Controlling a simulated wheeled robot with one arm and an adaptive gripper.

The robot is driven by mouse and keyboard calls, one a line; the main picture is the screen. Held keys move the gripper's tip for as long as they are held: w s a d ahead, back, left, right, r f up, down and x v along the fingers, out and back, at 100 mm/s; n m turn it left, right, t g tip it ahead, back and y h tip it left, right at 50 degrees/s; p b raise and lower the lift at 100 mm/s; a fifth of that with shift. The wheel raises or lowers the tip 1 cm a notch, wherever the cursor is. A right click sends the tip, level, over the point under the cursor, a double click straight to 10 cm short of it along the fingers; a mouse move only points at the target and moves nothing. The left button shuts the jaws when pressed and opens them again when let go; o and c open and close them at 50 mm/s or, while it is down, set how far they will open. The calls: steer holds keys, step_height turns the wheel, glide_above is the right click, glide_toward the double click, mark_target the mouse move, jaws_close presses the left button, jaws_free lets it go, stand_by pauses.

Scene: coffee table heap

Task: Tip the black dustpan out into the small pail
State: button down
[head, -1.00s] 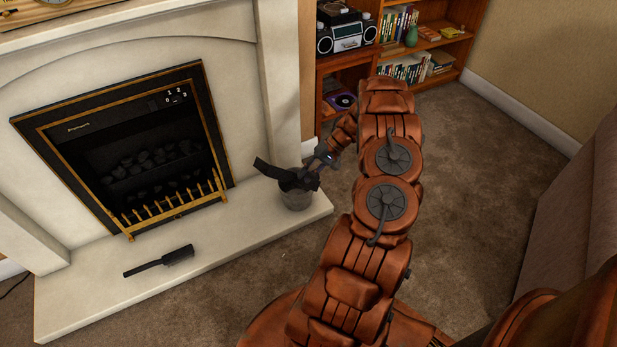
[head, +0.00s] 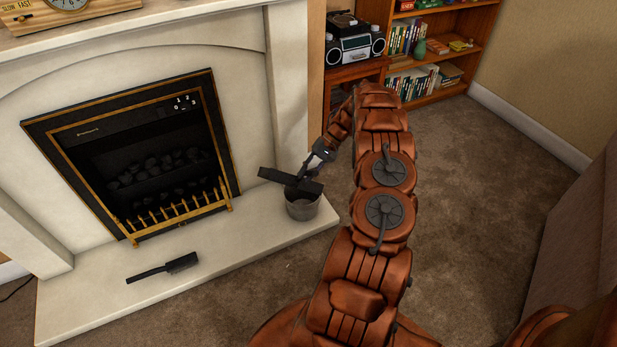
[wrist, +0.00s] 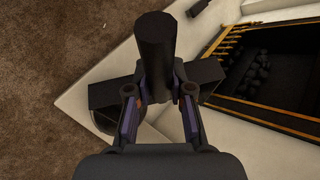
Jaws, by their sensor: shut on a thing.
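The black dustpan (head: 289,182) is held above the small grey pail (head: 303,208), which stands on the right end of the hearth. My gripper (head: 308,172) is shut on the dustpan. In the wrist view, the dustpan's thick dark handle (wrist: 155,55) stands between the fingers of my gripper (wrist: 158,103), and its pan spreads out to both sides behind them. Part of the pail's rim (wrist: 104,124) shows below the pan at the left. The dustpan covers part of the pail's mouth, and I cannot see what is in the pail.
A black brush (head: 163,267) lies on the pale hearth (head: 215,247), left of the pail. The fireplace with its brass fret (head: 180,213) stands behind. A bookcase (head: 440,50) is at the back right. Bare carpet (head: 470,200) lies to the right.

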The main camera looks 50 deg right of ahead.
steer(key=shift+w+r, duration=0.3)
steer(key=shift+w, duration=0.1)
steer(key=shift+w+d+r+g+p, duration=0.1)
steer(key=shift+w+r+g+p, duration=0.35)
steer(key=shift+p, duration=0.55)
steer(key=shift+w+p, duration=0.25)
steer(key=shift+p, duration=0.1)
steer(key=shift+w+p, duration=0.25)
steer(key=shift+p, duration=0.6)
steer(key=shift+s+d+g+p, duration=0.15)
steer(key=shift+g+p, duration=0.1)
steer(key=shift+p, duration=0.6)
step_height(320, 180, up, 8)
steer(key=p, duration=0.5)
stand_by(0.3)
steer(key=shift+f, duration=0.2)
